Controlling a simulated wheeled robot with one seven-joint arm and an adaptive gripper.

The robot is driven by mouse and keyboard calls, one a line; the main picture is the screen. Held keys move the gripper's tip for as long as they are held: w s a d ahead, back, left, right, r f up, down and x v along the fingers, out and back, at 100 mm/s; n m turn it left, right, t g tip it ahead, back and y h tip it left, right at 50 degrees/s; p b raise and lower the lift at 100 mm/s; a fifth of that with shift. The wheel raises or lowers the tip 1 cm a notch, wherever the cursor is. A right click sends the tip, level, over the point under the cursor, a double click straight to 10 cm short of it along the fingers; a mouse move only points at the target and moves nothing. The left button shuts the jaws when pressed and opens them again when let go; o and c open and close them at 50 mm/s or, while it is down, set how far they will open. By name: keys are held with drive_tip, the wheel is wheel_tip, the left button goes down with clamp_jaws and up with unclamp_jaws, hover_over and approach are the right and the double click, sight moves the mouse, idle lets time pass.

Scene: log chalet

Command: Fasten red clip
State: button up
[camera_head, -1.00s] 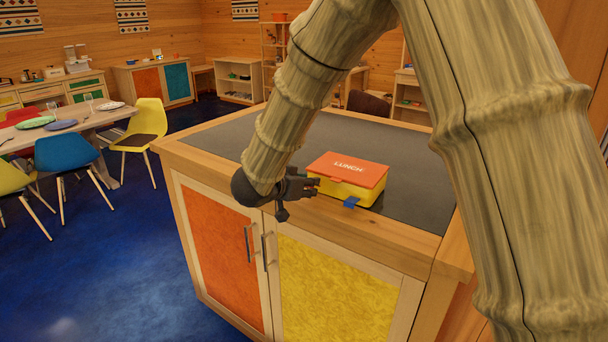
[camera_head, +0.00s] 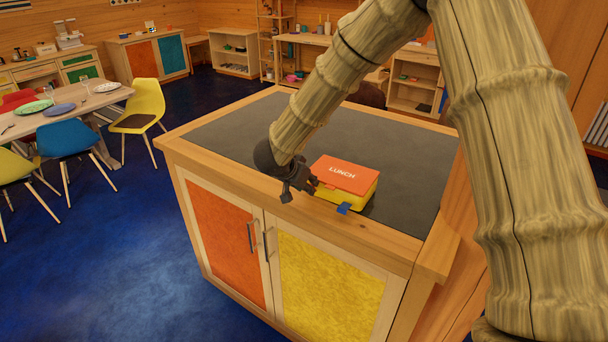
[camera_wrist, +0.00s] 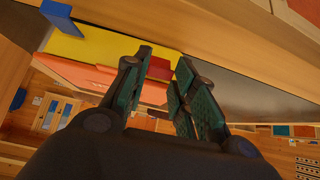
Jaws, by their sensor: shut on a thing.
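The lunch box, with an orange lid (camera_head: 348,176) marked LUNCH and a yellow base (camera_head: 355,198), sits on the dark worktop near its front edge. The lid lies down over the base. A blue clip (camera_head: 343,208) sticks out from the front; it also shows in the wrist view (camera_wrist: 62,15). My gripper (camera_head: 312,186) is at the box's left front corner. In the wrist view my gripper (camera_wrist: 162,84) has its fingers either side of the red clip (camera_wrist: 159,68), shut on it. The fingers hide part of the clip, and the head view hides it.
The worktop (camera_head: 235,135) is clear left of and behind the box. The cabinet under it has an orange door (camera_head: 222,240) and a yellow door (camera_head: 325,285). A dining table (camera_head: 70,110) with chairs stands far left.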

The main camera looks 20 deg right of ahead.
drive_tip(key=p, duration=0.2)
drive_tip(key=shift+w+d+r+g+y+p, duration=0.2)
drive_tip(key=shift+r+g+y+p, duration=0.1)
drive_tip(key=shift+r+y, duration=0.1)
drive_tip(key=shift+d+p, duration=0.1)
drive_tip(key=shift+p, duration=0.45)
drive_tip(key=shift+w+f+g+y+p, duration=0.1)
drive_tip(key=shift+g+y+p, duration=0.3)
drive_tip(key=shift+p, duration=0.05)
drive_tip(key=o, duration=1)
drive_tip(key=shift+d, duration=0.1)
drive_tip(key=v, duration=1.2)
